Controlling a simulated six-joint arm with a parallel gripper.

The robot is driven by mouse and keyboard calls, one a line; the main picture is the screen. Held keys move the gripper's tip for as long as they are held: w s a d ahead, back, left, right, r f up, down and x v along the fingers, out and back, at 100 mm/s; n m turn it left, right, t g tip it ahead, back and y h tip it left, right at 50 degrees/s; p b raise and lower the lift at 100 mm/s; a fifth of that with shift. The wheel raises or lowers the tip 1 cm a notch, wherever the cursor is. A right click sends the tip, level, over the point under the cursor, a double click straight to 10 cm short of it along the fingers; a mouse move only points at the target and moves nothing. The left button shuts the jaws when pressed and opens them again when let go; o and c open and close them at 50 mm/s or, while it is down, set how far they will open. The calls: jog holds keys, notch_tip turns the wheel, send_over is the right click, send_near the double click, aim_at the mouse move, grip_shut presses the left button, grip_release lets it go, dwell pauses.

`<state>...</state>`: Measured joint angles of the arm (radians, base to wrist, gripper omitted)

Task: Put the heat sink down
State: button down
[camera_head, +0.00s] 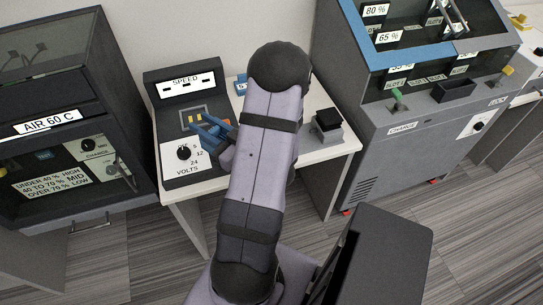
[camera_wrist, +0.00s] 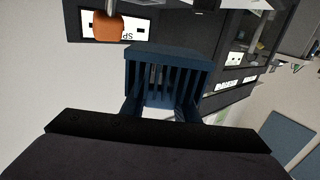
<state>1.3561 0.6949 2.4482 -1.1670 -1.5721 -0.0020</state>
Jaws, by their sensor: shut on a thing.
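The heat sink (camera_wrist: 166,55) is a dark blue block with upright fins, seen in the wrist view just beyond my fingers. My gripper (camera_wrist: 160,112) is shut on it, with one finger at each side of its near end. In the head view my gripper (camera_head: 212,132) is over the SPEED console, left of my arm. The heat sink cannot be told apart from the blue fingers there. I cannot tell whether it touches anything below.
The SPEED console (camera_head: 180,82) has a VOLTS dial (camera_head: 184,152). An orange knob (camera_wrist: 107,28) is close by in the wrist view. A black block on a stand (camera_head: 328,120) is on the white table (camera_head: 340,148). Cabinets flank the table.

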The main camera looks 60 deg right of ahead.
jog(key=s+d+m+g+h+b, duration=0.1)
jog(key=s+d+m+g+h, duration=0.1)
jog(key=s+d, duration=0.4)
jog(key=s+d+m+g+h+b, duration=0.2)
jog(key=s+d+m+h, duration=0.2)
jog(key=d+h, duration=0.3)
jog(key=s+d, duration=0.1)
jog(key=d, duration=0.3)
jog(key=shift+s+f+m+g, duration=0.2)
jog(key=shift+s+m+g, duration=0.2)
jog(key=shift+f+b, duration=0.9)
jog(key=shift+f, duration=3.95)
jog(key=shift+f, duration=0.1)
jog(key=shift+f, duration=0.1)
jog(key=c, duration=1.4)
grip_release()
